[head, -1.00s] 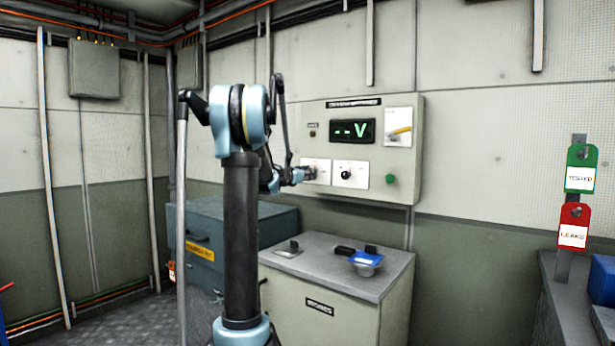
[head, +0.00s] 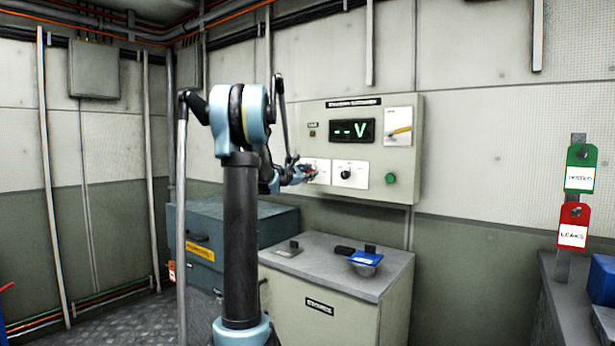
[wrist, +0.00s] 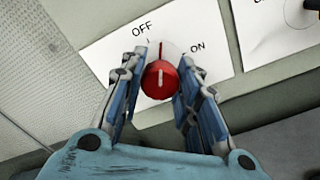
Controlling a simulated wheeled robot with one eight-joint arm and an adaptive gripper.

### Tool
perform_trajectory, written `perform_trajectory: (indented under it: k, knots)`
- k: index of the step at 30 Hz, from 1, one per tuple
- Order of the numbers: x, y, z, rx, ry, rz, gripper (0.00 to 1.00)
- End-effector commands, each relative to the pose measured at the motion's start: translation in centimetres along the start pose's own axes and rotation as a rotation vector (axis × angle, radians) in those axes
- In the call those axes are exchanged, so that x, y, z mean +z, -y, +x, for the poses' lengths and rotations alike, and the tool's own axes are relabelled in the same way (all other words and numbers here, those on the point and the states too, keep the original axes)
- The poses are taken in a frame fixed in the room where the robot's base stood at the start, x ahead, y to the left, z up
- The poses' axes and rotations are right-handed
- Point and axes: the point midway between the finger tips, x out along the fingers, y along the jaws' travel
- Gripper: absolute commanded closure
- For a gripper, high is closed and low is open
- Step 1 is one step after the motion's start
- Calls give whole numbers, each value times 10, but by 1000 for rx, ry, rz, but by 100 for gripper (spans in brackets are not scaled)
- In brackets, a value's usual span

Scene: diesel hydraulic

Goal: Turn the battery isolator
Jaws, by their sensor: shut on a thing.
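The battery isolator is a red round knob (wrist: 160,80) on a white plate (wrist: 105,55) marked OFF at upper left and ON at upper right. A thin red mark stands above the knob, between the two words. My gripper (wrist: 159,84) has one finger on each side of the knob and is shut on it. In the head view, my gripper (head: 308,173) is at the left plate on the lower part of the grey wall panel (head: 405,150). My fingers partly hide the plate there.
Right of the isolator is a plate with a black knob (head: 346,174), then a green button (head: 390,179). Above is a lit display (head: 352,130) reading "-- V". A grey cabinet (head: 345,310) with a blue-topped item (head: 366,259) stands below the panel.

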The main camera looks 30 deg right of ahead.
Motion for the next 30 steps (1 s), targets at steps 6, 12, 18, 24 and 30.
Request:
perform_trajectory:
  k: [6,12,18,24,30]
  knots:
    - [-2,-2,-1,4,-5,205,94]
    - [-3,-2,-2,4,-6,395,94]
    - [-3,-1,-2,3,-6,585,94]
    - [-3,-1,-2,2,-7,768,94]
    - [-4,0,-2,1,-7,921,94]
